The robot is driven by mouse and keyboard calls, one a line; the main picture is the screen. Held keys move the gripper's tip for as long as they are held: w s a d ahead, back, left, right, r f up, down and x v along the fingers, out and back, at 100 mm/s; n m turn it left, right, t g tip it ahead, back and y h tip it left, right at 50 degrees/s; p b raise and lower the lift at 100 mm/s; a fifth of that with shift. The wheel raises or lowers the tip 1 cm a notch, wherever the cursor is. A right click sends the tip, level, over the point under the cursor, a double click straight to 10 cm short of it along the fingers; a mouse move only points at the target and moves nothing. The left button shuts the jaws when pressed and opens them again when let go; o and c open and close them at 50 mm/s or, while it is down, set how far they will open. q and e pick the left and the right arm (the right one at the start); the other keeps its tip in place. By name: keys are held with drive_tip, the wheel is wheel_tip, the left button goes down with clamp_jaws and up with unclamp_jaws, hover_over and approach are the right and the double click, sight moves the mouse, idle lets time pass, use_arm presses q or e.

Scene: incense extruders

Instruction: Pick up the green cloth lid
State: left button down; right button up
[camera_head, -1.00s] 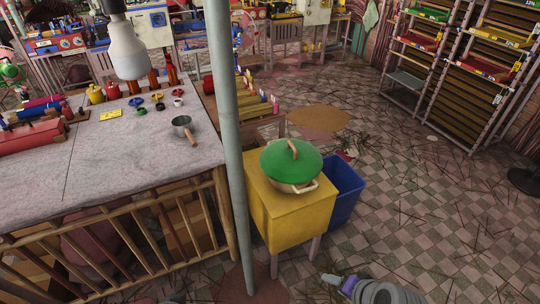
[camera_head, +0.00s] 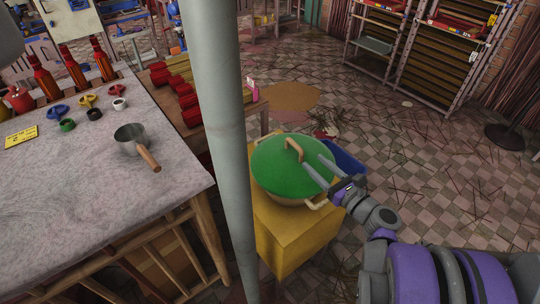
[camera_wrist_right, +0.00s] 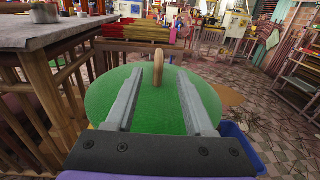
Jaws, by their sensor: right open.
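The green lid (camera_head: 284,166) with a tan loop handle (camera_head: 294,147) sits on a pot (camera_head: 290,199) with light side handles. The pot stands on a yellow stand (camera_head: 276,240). My right gripper (camera_head: 313,164) is open over the lid, its two fingers pointing toward the handle. In the right wrist view, the lid (camera_wrist_right: 100,100) lies below the fingers. The handle (camera_wrist_right: 158,76) shows upright just ahead, in line with the gap between the fingertips. The fingers look apart from the handle. My left gripper is not in view.
A grey pole (camera_head: 220,130) rises just left of the stand. A stone-topped table (camera_head: 80,200) at left bears a metal saucepan (camera_head: 130,138). The tiled floor at right is open, with scattered sticks.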

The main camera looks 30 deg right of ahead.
sight(295, 143)
drive_tip(key=w, duration=0.4)
drive_tip(key=shift+w+r, duration=0.1)
drive_tip(key=shift+w, duration=0.3)
drive_tip(key=w+b, duration=0.1)
drive_tip(key=w, duration=0.4)
drive_tip(key=shift+w+a, duration=0.2)
clamp_jaws()
idle(0.9)
